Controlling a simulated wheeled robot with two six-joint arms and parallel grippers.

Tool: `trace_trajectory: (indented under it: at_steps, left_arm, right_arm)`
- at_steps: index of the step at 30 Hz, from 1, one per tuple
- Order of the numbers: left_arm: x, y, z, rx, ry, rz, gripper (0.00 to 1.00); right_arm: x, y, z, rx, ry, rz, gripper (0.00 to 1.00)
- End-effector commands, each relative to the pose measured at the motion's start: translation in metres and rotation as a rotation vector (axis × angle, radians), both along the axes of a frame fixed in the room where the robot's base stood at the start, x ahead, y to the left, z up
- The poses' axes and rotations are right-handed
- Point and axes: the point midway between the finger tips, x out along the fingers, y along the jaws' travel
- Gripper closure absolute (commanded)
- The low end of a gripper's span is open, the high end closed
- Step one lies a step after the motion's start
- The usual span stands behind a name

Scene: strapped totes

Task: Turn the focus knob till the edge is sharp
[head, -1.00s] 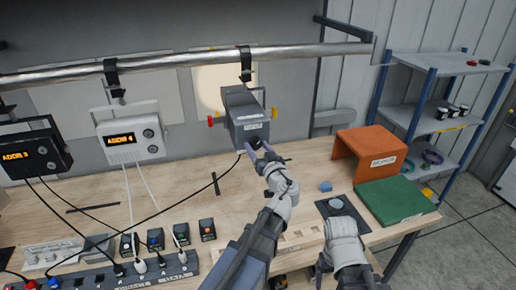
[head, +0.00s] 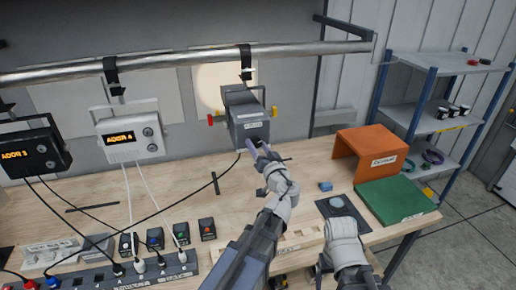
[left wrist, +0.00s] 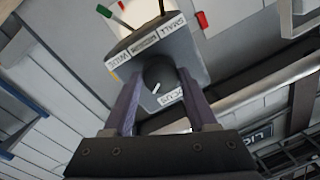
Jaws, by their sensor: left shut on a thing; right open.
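The grey lamp housing (head: 243,115) hangs from the pipe, with a red knob on its left and a yellow knob on its right. Its dark round focus knob (left wrist: 158,73) with a white pointer line shows in the left wrist view, above a label partly covered by a finger. My left gripper (head: 260,148) is shut on this knob, one finger on each side; it also fills the left wrist view (left wrist: 160,98). A pale light disc (head: 208,88) lies on the wall, partly hidden by the lamp; its edge looks soft. My right gripper (head: 348,270) is open and empty at the bench front.
Left of the lamp hang a white box (head: 132,138) and a black box (head: 35,152) with orange displays. Cables run to the power strips (head: 120,278). An orange stand (head: 370,150) and green mat (head: 398,198) sit at the right. The bench middle is mostly clear.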

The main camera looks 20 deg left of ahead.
Motion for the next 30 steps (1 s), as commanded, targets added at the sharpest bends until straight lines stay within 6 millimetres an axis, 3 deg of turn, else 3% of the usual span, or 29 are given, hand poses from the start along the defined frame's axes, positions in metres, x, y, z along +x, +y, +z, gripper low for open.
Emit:
trace_trajectory:
  at_steps: [10, 11, 18, 26, 30]
  left_arm:
    - [0.0, 0.0, 0.0, 0.021, 0.016, 0.0, 0.98]
    - [0.0, 0.0, 0.0, 0.021, 0.016, 0.0, 0.41]
    - [0.0, 0.0, 0.0, 0.022, 0.016, 0.0, 0.14]
    - [-0.001, 0.0, 0.0, 0.021, 0.015, 0.0, 0.12]
    - [-0.012, -0.008, -0.001, 0.021, 0.015, -0.002, 0.12]
  right_arm:
    - [0.0, 0.0, 0.0, 0.0, 0.0, 0.0, 0.2]
    - [0.0, 0.0, 0.0, 0.0, 0.0, 0.0, 0.2]
    - [0.0, 0.0, 0.0, 0.0, 0.0, 0.0, 0.2]
    - [0.0, 0.0, -0.001, 0.0, 0.0, 0.0, 0.2]
    - [0.0, 0.0, -0.001, 0.0, 0.0, 0.0, 0.2]
